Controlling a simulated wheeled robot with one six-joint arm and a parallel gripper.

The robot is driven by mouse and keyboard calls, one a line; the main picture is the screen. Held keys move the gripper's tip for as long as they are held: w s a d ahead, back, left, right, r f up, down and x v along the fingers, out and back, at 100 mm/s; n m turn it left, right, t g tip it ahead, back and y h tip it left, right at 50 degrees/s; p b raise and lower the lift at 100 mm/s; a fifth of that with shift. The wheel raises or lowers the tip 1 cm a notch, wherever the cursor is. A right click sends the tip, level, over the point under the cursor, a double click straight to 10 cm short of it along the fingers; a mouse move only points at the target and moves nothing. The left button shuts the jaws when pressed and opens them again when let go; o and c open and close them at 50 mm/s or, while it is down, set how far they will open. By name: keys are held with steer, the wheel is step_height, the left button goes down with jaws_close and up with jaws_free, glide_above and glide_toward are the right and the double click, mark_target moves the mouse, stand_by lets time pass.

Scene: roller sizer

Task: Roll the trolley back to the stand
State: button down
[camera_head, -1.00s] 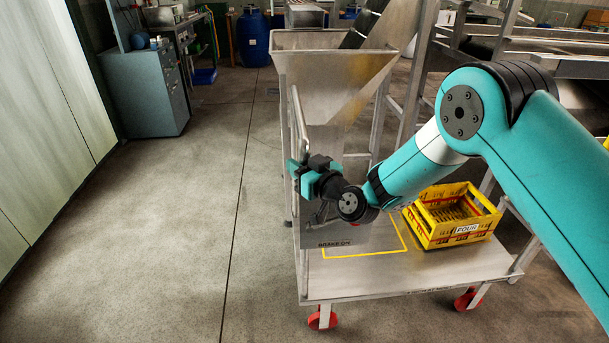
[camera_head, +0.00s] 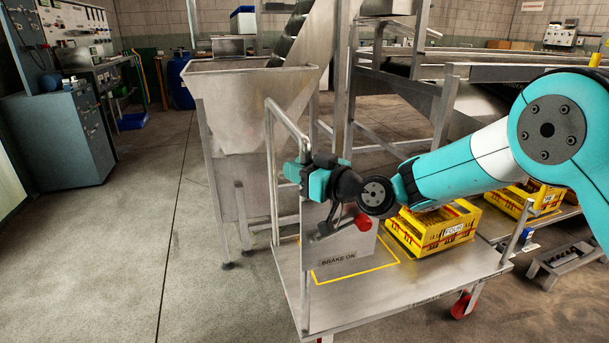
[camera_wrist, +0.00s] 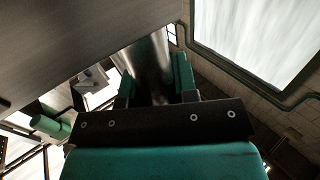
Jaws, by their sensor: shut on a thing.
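The trolley is a flat metal platform (camera_head: 400,302) on red castors with an upright tubular handle (camera_head: 286,119) at its left end. My gripper (camera_head: 301,172) is shut on the handle; in the wrist view, a shiny metal bar (camera_wrist: 153,72) lies between its teal fingers. A yellow crate labelled FOUR (camera_head: 449,236) stands on the platform beside a yellow outline. An upright panel (camera_head: 340,240) near the handle carries a red-knobbed lever (camera_head: 362,222) and the words BRAKE ON. I cannot tell for certain which structure is the stand.
A metal hopper (camera_head: 240,110) stands close behind and left of the trolley. More yellow crates (camera_head: 519,204) sit at the right, with a low metal step-like frame (camera_head: 562,264) near them. A cabinet (camera_head: 62,145) is at the far left. The left floor is clear.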

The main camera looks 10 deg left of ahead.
steer(key=shift+w+d, duration=0.25)
steer(key=c, duration=0.9)
jaws_free()
steer(key=shift+d, duration=0.1)
steer(key=shift+s, duration=0.1)
steer(key=b+v, duration=0.3)
steer(key=v, duration=1.4)
steer(key=shift+s+r, duration=0.1)
steer(key=shift+s, duration=0.1)
